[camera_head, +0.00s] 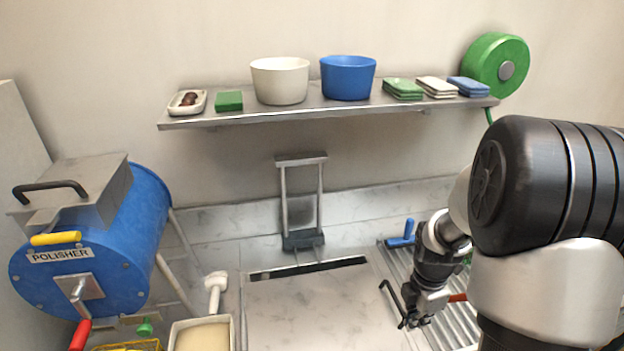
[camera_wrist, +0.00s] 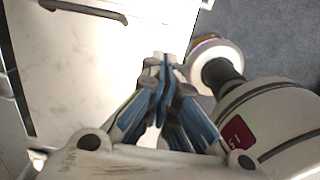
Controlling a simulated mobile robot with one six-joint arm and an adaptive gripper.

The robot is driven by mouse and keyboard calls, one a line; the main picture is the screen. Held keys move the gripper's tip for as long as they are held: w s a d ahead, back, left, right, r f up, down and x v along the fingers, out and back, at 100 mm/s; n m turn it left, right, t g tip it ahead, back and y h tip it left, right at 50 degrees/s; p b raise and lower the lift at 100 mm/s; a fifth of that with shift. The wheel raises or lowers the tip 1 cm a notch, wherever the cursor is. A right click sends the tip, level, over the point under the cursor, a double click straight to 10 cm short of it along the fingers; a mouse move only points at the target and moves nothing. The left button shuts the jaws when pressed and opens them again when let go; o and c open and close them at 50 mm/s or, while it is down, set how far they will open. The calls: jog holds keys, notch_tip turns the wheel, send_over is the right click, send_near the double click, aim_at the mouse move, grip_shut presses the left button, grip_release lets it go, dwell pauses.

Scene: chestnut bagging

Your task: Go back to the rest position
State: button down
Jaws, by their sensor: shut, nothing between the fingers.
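My gripper (camera_head: 408,318) hangs at the lower right in the head view, over the edge between the pale worktop and a ribbed metal drainboard. In the wrist view my gripper (camera_wrist: 165,62) has its fingers together with nothing between them. The wrist view shows a pale worktop or cabinet face beyond the fingers and my own arm at the right. My large upper arm hides the right side of the head view.
A shelf (camera_head: 225,117) holds a white bowl (camera_head: 280,82), a blue bowl (camera_head: 348,79) and folded cloths. A blue polisher (camera_head: 140,225) stands left. A cream-filled container (camera_head: 236,335), a ribbed drainboard (camera_head: 392,262) and a green reel (camera_head: 490,60) also show. The worktop centre (camera_head: 305,310) is clear.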

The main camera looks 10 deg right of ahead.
jog(key=s+a+r+m+t+b, duration=0.1)
jog(key=s+a+r+m+t, duration=0.35)
jog(key=a+r+m, duration=0.95)
jog(key=s+a+r+m, duration=0.4)
jog(key=s, duration=0.5)
jog(key=shift+s+a+r+y+b, duration=0.15)
jog(key=shift+s+r+y+b, duration=0.05)
jog(key=shift+r+y+b, duration=0.25)
